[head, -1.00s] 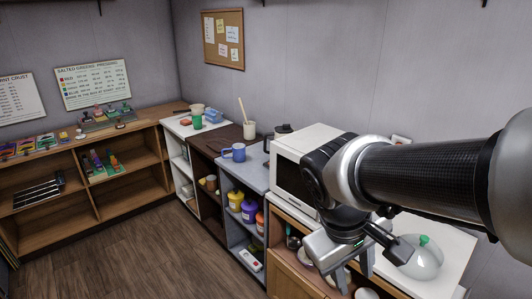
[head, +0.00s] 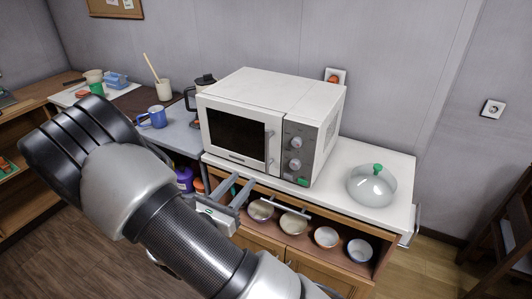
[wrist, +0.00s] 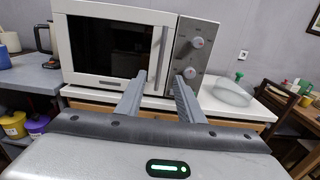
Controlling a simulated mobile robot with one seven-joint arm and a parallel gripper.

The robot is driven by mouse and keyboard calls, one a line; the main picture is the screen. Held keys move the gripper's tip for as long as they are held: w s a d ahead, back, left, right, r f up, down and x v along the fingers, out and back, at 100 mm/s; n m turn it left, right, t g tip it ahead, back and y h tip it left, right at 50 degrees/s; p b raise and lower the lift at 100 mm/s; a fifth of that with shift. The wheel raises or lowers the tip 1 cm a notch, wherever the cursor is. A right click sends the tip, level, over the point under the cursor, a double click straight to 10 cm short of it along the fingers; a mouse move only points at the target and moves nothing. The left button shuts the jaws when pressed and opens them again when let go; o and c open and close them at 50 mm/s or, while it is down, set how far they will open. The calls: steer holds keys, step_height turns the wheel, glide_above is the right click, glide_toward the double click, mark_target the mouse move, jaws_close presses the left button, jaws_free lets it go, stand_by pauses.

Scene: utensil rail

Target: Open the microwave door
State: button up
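The white microwave (head: 268,95) stands on the white counter, its dark-windowed door (head: 234,133) shut. A vertical bar handle (head: 270,150) runs down the right edge of the door, beside the grey control panel (head: 297,153) with two knobs. My gripper (head: 240,187) is in front of the microwave, below the door's lower edge in the head view, with its fingers apart and empty. In the wrist view the fingers (wrist: 160,80) point at the microwave, and the handle (wrist: 163,50) appears between and beyond them. The gripper looks apart from the handle.
A glass dome with a green knob (head: 372,185) stands on the counter right of the microwave. A blue mug (head: 153,117) and a coffee pot (head: 203,85) are to the left. Bowls (head: 293,223) sit on the shelf below. A chair (head: 510,235) stands far right.

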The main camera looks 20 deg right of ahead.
mark_target(266, 153)
steer(key=x, duration=1.6)
steer(key=shift+w+d+r, duration=0.1)
steer(key=shift+d, duration=0.1)
jaws_close()
